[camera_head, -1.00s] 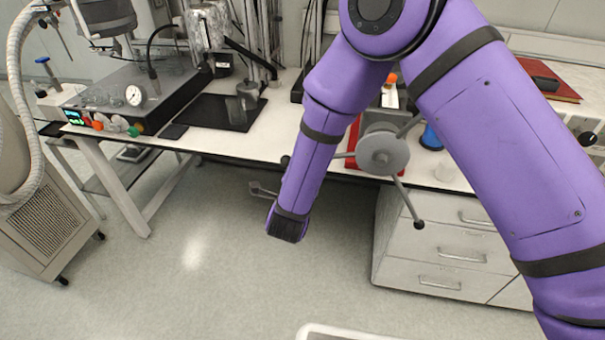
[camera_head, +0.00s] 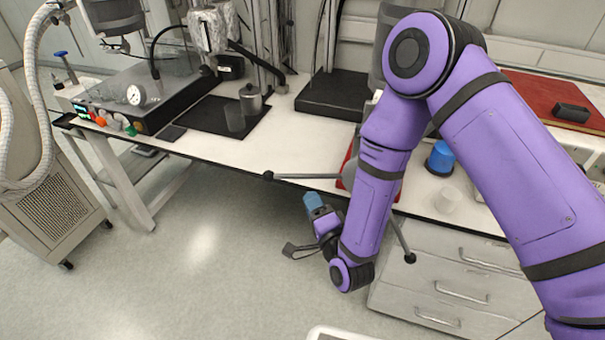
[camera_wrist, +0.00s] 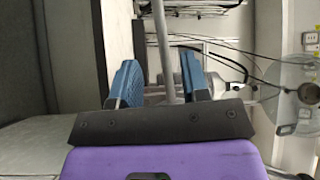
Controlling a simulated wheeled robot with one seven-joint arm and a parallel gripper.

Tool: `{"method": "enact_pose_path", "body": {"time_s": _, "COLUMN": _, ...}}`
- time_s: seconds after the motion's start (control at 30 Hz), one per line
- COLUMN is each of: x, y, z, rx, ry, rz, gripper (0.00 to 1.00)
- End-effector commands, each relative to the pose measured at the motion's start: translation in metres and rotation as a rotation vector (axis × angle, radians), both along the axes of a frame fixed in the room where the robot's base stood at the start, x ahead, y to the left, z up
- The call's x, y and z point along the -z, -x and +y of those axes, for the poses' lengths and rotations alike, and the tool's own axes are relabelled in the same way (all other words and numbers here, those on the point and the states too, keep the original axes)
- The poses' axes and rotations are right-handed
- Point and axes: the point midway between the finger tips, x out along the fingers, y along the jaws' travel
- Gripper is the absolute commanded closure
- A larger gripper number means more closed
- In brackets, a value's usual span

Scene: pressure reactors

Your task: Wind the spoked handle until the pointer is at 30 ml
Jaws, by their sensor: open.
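The spoked handle has a grey hub (camera_head: 349,176), mostly hidden behind my arm at the table's front edge. One spoke with a dark knob (camera_head: 268,175) points left. Another spoke ends in a dark knob (camera_head: 410,258) at lower right. My gripper (camera_head: 314,202) is in front of the table edge, just below the left spoke, with a blue finger upward. In the wrist view my gripper (camera_wrist: 160,82) is open, and a grey rod (camera_wrist: 163,40), apparently a spoke, runs between its two blue fingers. Contact cannot be told. The pointer and ml scale are not visible.
A blue-capped item (camera_head: 440,158) and a small translucent cup (camera_head: 447,200) stand right of the handle. White drawers (camera_head: 455,290) are below. A metal pot (camera_head: 251,99) stands on a black plate at left.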

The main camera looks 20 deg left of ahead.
Motion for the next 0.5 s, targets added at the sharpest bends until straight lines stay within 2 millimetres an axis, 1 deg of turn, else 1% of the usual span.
{"method": "enact_pose_path", "body": {"time_s": 0.5, "x": -0.008, "y": -0.062, "z": 0.054, "rx": 0.002, "ry": -0.002, "rz": -0.002, "gripper": 0.58}}
